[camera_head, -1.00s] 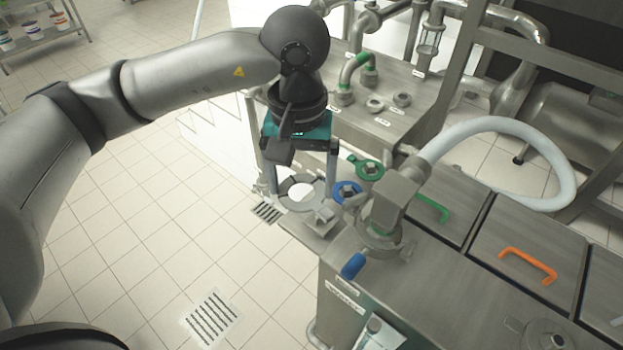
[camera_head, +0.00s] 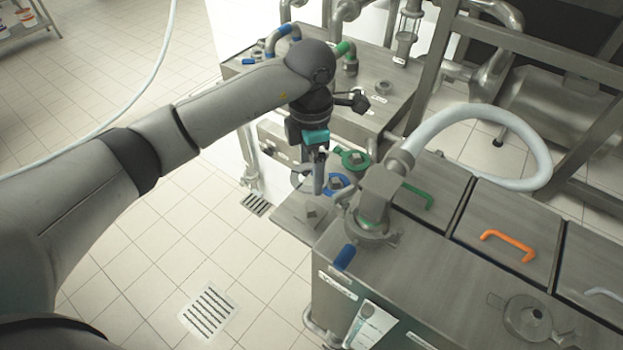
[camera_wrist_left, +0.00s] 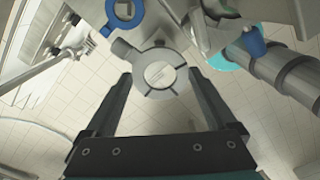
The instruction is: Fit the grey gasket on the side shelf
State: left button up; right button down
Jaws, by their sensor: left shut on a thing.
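My left gripper (camera_head: 318,190) is shut on the grey gasket (camera_head: 298,178), held above the side shelf. In the head view a finger partly hides the gasket. In the left wrist view the gasket (camera_wrist_left: 160,72) is a grey notched ring with a tab, between the two fingertips (camera_wrist_left: 158,80), with a pale opening. The side shelf (camera_head: 287,212) is a metal plate with a bare square post (camera_head: 312,214) near its front. A blue ring (camera_head: 337,183) and a green ring (camera_head: 355,160) sit around posts farther back. The gap between gasket and shelf cannot be judged. My right gripper is not in view.
A valve fitting with a blue handle (camera_head: 345,257) stands close right of the shelf. A white hose (camera_head: 480,110) arches behind the metal lids with green and orange handles (camera_head: 507,246). Pipes stand on the back bench. Open tiled floor with drains (camera_head: 208,311) lies left.

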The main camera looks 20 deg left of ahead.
aim_at(311, 207)
pick_arm(q)
jog(key=f+n, duration=0.1)
jog(key=n, duration=0.2)
jog(key=f+n, duration=0.2)
jog(key=n, duration=0.1)
jog(key=f+n+p, duration=0.1)
jog(key=n, duration=0.2)
jog(key=shift+w+f+n, duration=0.3)
jog(key=shift+f+n, duration=0.55)
jog(key=shift+n, duration=0.35)
jog(key=shift+f+b, duration=1.65)
jog(key=shift+f, duration=0.45)
jog(key=shift+r, duration=0.1)
jog(key=shift+f+b, duration=1.1)
jog(key=shift+f, duration=0.6)
jog(key=o, duration=1)
